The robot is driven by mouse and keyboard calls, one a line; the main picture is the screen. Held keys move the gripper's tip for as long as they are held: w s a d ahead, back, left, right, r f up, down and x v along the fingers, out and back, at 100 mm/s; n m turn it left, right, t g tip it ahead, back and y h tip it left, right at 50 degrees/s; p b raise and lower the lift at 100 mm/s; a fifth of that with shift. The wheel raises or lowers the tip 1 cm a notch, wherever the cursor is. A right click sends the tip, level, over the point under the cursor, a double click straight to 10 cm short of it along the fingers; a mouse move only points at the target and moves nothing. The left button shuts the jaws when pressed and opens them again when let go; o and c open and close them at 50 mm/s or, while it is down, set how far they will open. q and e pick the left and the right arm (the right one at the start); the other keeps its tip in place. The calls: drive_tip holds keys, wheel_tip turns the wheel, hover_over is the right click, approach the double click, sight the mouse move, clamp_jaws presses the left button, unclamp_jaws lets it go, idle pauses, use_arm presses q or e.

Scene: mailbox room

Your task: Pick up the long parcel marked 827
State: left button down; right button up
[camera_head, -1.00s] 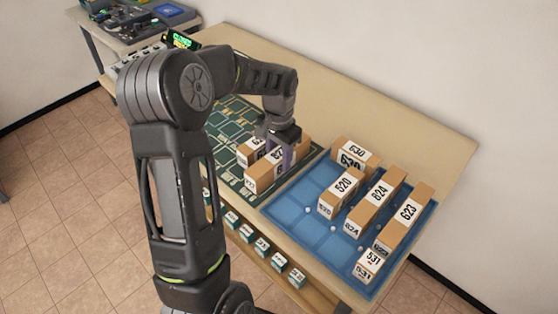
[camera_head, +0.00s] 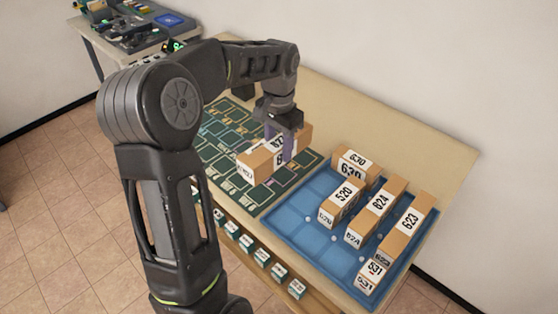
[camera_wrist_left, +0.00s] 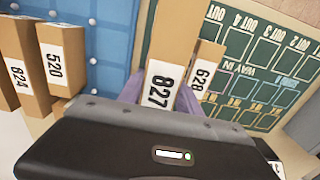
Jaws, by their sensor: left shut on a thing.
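The long brown parcel marked 827 (camera_wrist_left: 162,85) is between the purple fingers of my left gripper (camera_head: 279,147). The left gripper is shut on it. In the head view the parcel (camera_head: 256,168) appears above the green board, its label partly covered by the fingers. A similar parcel marked 628 (camera_wrist_left: 209,54) is close beside it in the left wrist view. In the head view that one is mostly hidden behind the held parcel and gripper. My right gripper is not in view.
The green board (camera_head: 222,152) has printed cells. A second table (camera_head: 100,42) stands at the back left.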

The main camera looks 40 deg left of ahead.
use_arm(q)
drive_tip(key=shift+r, duration=1.45)
